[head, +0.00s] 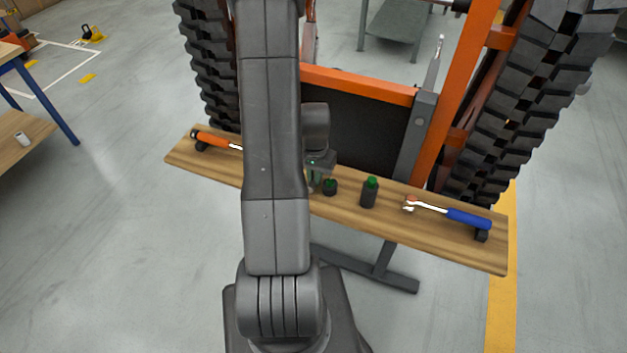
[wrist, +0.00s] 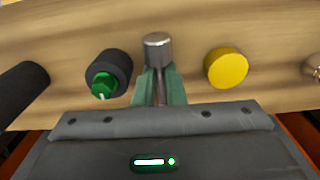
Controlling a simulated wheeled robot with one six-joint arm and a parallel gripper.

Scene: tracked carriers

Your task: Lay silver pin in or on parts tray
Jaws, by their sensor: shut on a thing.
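The silver pin (wrist: 157,47) has a round grey metal head and a thin shaft. In the wrist view it stands between the green fingers of my gripper (wrist: 159,78), which are shut on it just below the head. In the head view my gripper (head: 317,181) is at the wooden board, partly behind my arm, and I cannot make out the pin there. I cannot tell whether the pin's lower end touches the board. I cannot make out the parts tray in either view.
The wooden board (head: 425,232) holds a black bottle with a green cap (head: 369,193), a dark holder with green inside (head: 330,187), a blue-handled ratchet (head: 465,217) and an orange-handled tool (head: 210,138). A yellow disc (wrist: 227,67) is right of the pin. Tracks rise behind.

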